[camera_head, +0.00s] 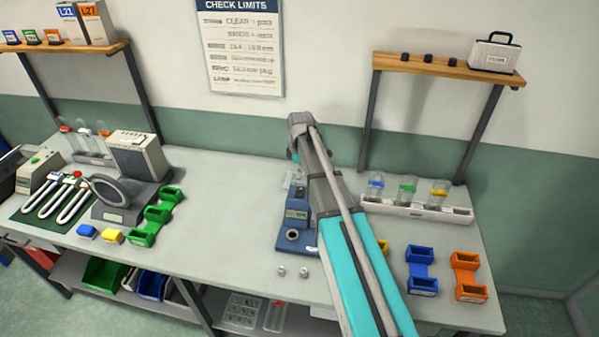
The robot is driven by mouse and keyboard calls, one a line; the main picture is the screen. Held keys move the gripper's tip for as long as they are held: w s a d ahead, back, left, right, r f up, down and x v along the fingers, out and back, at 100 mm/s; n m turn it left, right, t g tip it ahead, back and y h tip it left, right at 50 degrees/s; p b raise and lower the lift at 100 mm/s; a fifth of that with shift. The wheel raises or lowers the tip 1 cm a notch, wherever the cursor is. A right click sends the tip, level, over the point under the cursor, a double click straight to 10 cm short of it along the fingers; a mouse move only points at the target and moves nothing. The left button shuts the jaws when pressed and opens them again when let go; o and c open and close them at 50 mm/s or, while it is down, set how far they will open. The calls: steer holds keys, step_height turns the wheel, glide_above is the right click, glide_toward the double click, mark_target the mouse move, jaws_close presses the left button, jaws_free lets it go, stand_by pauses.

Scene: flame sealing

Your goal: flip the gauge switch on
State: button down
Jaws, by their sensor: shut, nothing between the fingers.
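A blue bench device (297,215), which looks like the gauge, stands on the table in the middle of the head camera view. It has a dark label on its front and a round dark-centred fitting on its blue base. My arm reaches in from the lower right, and its far end is above and behind this device. The arm covers the device's right side and part of its top. I cannot make out the gauge switch or its position. My gripper's fingers are not visible; they are hidden by the arm or the device.
Two small metal pieces (292,271) lie in front of the device. Green bins (158,215) stand left; blue (420,268) and orange bins (468,276) stand right. A white rack (415,209) holds several capped tubes. A wooden shelf (445,68) hangs above. Table left of the device is clear.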

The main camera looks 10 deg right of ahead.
steer(key=shift+s+a+r+p, duration=0.1)
steer(key=shift+s+r+p, duration=0.1)
steer(key=shift+r+p, duration=1.2)
steer(key=shift+s+a+r+p, duration=0.1)
steer(key=shift+s+r+p, duration=0.05)
steer(key=shift+r+p, duration=1.2)
steer(key=shift+r, duration=0.15)
steer(key=s+f+m+b, duration=0.6)
steer(key=s, duration=0.5)
steer(key=s+a+f+m+t+b, duration=0.1)
steer(key=s+f+m+b, duration=0.4)
steer(key=s, duration=0.6)
steer(key=shift+f+m+b, duration=0.4)
steer(key=shift+m+b, duration=0.15)
steer(key=shift+m, duration=0.55)
